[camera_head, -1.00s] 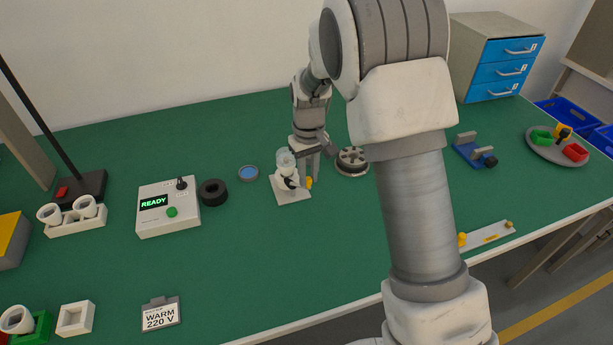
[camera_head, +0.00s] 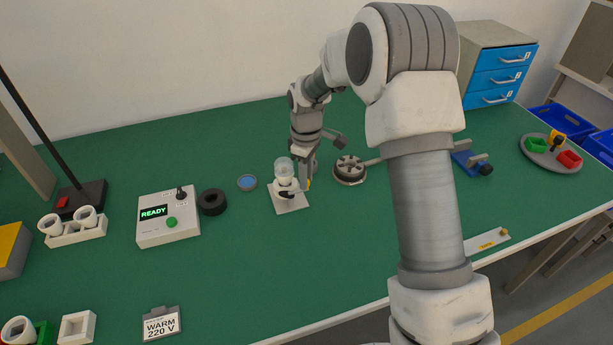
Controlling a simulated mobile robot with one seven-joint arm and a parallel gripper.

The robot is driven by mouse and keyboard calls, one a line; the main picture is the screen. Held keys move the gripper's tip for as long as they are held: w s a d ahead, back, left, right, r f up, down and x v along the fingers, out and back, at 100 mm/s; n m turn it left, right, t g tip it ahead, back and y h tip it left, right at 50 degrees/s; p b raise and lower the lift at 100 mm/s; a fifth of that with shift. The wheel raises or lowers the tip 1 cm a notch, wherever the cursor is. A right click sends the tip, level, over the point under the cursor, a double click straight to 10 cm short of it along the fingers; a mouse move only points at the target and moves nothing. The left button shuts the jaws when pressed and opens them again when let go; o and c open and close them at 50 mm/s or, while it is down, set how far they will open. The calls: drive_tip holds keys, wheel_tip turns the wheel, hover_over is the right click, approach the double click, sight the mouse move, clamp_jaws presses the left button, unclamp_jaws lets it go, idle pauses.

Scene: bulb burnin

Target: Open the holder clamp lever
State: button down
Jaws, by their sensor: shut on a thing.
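The holder (camera_head: 292,205) has a white square base plate and stands near the middle of the green table. A bulb with a clear glass dome (camera_head: 284,166) sits upright in it, with a black part low at its front. The clamp lever (camera_head: 308,184) shows only as a small orange-yellow tip at the holder's right side. My gripper (camera_head: 304,180) points down close against that side, shut on the lever at its tip. The fingers hide most of the lever, so its exact angle cannot be told.
A control box (camera_head: 167,217) reading READY, a black ring (camera_head: 212,202) and a blue disc (camera_head: 247,183) lie left of the holder. A round grey metal fixture (camera_head: 349,170) stands close on the right. The table in front of the holder is clear.

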idle(0.4)
drive_tip(key=c, duration=0.7)
unclamp_jaws()
wheel_tip(320, 180, up, 18)
drive_tip(key=shift+f+p, duration=0.25)
drive_tip(key=shift+p, duration=0.7)
drive_tip(key=shift+r, duration=0.1)
drive_tip(key=s+d+r+m+t+p, duration=0.1)
drive_tip(key=s+d+r+m, duration=0.25)
drive_tip(key=s, duration=0.35)
drive_tip(key=s+d+r+m+t, duration=0.2)
drive_tip(key=s+d+r, duration=0.1)
drive_tip(key=s+r, duration=0.3)
drive_tip(key=s+d+r+m+t+p, duration=0.1)
drive_tip(key=s+d+r+m, duration=0.2)
drive_tip(key=s, duration=0.5)
drive_tip(key=s+f+m, duration=0.1)
drive_tip(key=s, duration=0.2)
drive_tip(key=s+d+f+m+t, duration=0.1)
drive_tip(key=s, duration=0.2)
drive_tip(key=s+f+m, duration=0.1)
drive_tip(key=s, duration=0.1)
drive_tip(key=shift+s+d+m+t, duration=0.3)
drive_tip(key=shift+s+m, duration=0.05)
drive_tip(key=shift+s, duration=0.05)
